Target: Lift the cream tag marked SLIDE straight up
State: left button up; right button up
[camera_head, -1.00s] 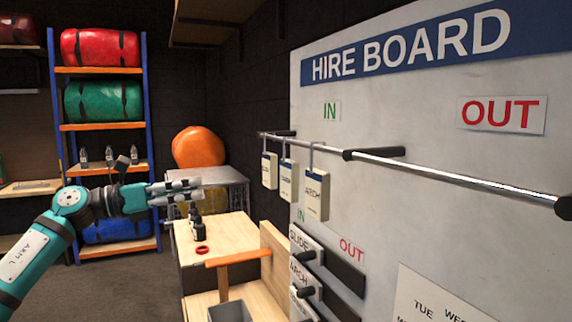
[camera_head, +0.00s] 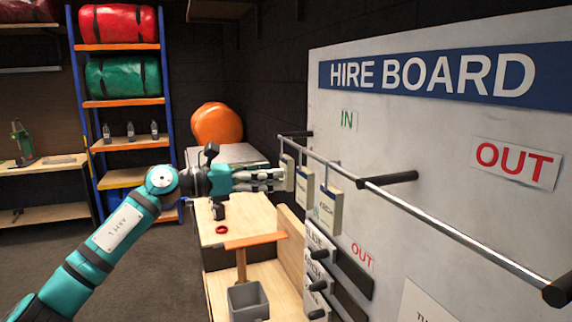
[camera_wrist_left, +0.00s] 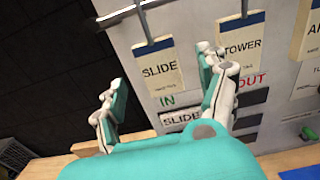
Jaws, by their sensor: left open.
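The cream SLIDE tag (camera_wrist_left: 160,75) has a blue top band and hangs by a hook in the left wrist view. In the head view it is the farthest tag (camera_head: 288,170) on the rail (camera_head: 430,222). My left gripper (camera_head: 278,180) is open and level with that tag. In the left wrist view its fingers (camera_wrist_left: 163,88) stand on either side of the SLIDE tag, apart from each other. I cannot tell whether either finger touches it. The TOWER tag (camera_wrist_left: 241,48) hangs just right of the right finger. My right gripper is not in view.
Another cream tag (camera_head: 328,208) hangs nearer along the rail, close to the white hire board (camera_head: 440,150). Below are the wooden bench (camera_head: 240,218), a red ring (camera_head: 222,230) and a grey bin (camera_head: 248,300). Dark open floor lies left of the bench.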

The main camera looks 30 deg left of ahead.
aim_at(286, 170)
pick_arm(q)
jog(key=p+x, duration=0.1)
jog(key=x, duration=0.1)
jog(key=p+x, duration=0.1)
jog(key=x, duration=0.1)
jog(key=shift+a+r+p, duration=0.1)
jog(key=shift+r+p, duration=0.15)
jog(key=shift+p, duration=0.1)
jog(key=shift+w+d+f, duration=0.2)
jog(key=shift+w+d, duration=0.15)
jog(key=shift+a, duration=0.15)
jog(key=shift+s, duration=0.1)
jog(key=shift+c, duration=1)
jog(key=c, duration=1)
